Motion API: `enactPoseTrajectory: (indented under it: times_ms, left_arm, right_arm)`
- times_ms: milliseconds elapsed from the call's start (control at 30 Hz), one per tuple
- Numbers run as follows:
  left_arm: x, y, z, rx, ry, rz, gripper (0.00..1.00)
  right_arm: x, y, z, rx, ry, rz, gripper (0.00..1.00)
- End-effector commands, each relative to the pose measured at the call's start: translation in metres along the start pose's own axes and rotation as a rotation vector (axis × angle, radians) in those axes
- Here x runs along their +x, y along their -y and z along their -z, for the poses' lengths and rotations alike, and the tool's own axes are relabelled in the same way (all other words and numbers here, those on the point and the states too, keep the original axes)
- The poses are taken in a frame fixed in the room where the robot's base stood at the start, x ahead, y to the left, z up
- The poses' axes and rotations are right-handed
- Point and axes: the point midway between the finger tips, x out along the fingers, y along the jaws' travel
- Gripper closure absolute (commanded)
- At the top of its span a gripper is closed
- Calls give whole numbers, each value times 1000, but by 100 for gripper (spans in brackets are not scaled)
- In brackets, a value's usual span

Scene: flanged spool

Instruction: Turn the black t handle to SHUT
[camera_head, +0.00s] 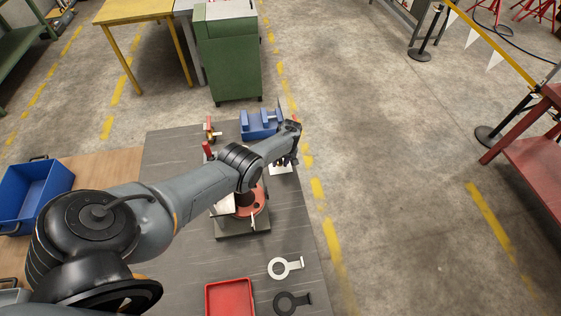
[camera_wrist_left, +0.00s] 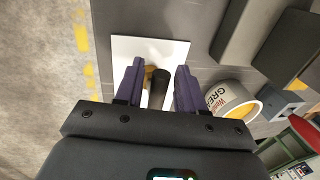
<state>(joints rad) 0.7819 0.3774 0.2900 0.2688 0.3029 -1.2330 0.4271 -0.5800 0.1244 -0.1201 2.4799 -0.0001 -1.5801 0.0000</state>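My left gripper (camera_head: 288,150) reaches over the right edge of the grey bench, above a white plate (camera_head: 281,168). In the left wrist view the gripper (camera_wrist_left: 158,72) has two purple fingers standing apart. A black rounded bar, apparently the black T handle (camera_wrist_left: 160,80), lies between them, with a gap visible on its left side. A bit of brass shows beside it, over the white plate (camera_wrist_left: 174,48). The handle is hidden in the head view by my gripper. No SHUT marking is readable. My right gripper is not in view.
A blue vise-like block (camera_head: 258,124) is behind my gripper. The orange flanged spool (camera_head: 262,202) is partly under my arm.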

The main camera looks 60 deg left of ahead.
Motion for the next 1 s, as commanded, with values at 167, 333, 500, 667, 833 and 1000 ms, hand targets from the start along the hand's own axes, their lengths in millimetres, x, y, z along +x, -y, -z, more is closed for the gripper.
enactPoseTrajectory:
  times_ms: [167, 333, 500, 667, 833, 1000]
  left_arm:
    - [0, 0, 0, -1, -1, 0, 57]
    - [-2, 0, 0, -2, -1, 0, 57]
    - [-17, 0, 0, -1, -2, -1, 57]
    - [-44, 1, 0, -1, -2, -1, 57]
    - [-73, 1, 0, -1, -2, -1, 57]
    - [-94, 0, 0, -1, -2, 0, 57]
  right_arm:
    - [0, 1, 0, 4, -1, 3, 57]
    - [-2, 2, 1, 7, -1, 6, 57]
    - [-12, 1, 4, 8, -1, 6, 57]
    - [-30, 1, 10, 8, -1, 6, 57]
    - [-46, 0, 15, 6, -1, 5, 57]
    - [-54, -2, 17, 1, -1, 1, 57]
